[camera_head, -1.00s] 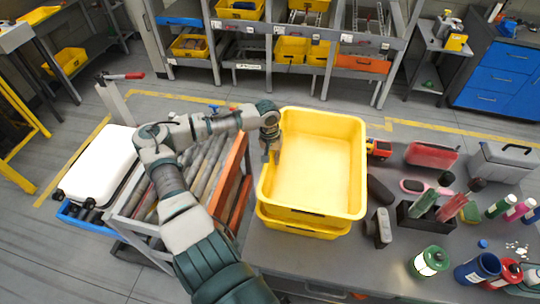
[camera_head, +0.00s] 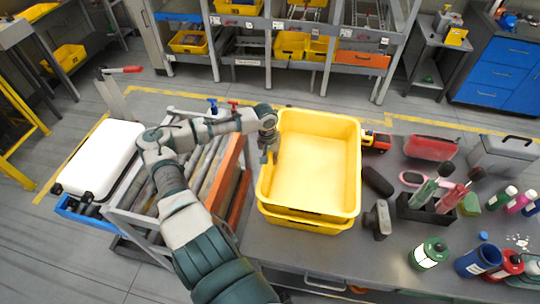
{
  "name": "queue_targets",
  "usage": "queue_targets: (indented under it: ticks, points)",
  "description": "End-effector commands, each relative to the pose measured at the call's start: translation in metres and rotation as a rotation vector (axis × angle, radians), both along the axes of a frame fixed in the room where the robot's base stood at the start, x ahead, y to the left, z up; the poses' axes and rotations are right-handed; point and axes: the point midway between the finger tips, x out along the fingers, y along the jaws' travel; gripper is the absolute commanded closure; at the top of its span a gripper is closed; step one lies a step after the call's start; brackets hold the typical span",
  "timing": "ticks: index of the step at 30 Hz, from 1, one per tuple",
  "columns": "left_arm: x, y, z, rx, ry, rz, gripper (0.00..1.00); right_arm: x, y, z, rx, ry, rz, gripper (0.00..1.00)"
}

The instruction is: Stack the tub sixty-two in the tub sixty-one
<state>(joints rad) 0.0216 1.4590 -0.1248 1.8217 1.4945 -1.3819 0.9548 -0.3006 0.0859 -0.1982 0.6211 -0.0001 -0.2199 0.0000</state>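Two yellow tubs are stacked on the grey table. The upper tub (camera_head: 315,175) is empty and sits in the lower tub (camera_head: 300,222), whose rim shows below it at the front and left. No numbers can be read on them, so I cannot tell which is sixty-one or sixty-two. My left gripper (camera_head: 269,157) points down at the left rim of the upper tub, with its fingertips at the rim. Whether the fingers are closed on the rim cannot be made out. My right gripper is not in view.
Right of the tubs are a red toy truck (camera_head: 376,141), a dark scanner-like tool (camera_head: 378,220), a black tool holder (camera_head: 428,212) and several bottles and cans. Bare table lies in front of the tubs.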

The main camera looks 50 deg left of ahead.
Motion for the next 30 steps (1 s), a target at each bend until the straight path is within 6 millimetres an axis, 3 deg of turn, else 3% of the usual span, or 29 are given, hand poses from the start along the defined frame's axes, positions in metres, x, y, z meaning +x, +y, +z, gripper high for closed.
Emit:
queue_targets:
  ticks: [1, 6, 12, 13, 16, 30]
  points:
    - [-0.003, -0.001, -0.011, -0.015, 0.013, 0.000, 1.00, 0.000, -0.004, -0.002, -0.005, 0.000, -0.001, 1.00]
    - [-0.003, 0.005, -0.019, -0.023, 0.015, 0.000, 1.00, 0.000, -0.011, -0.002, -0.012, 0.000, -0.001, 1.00]
    - [-0.003, 0.010, -0.022, -0.019, 0.016, 0.001, 1.00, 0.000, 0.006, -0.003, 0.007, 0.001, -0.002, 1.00]
    - [-0.003, 0.011, -0.022, -0.018, 0.017, 0.001, 0.88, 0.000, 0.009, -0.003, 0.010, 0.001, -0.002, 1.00]
    - [-0.002, 0.011, -0.022, -0.018, 0.018, 0.002, 0.65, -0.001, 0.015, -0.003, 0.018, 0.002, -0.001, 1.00]
    - [-0.003, 0.001, -0.011, -0.007, 0.010, 0.000, 0.65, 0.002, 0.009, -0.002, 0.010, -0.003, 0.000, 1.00]
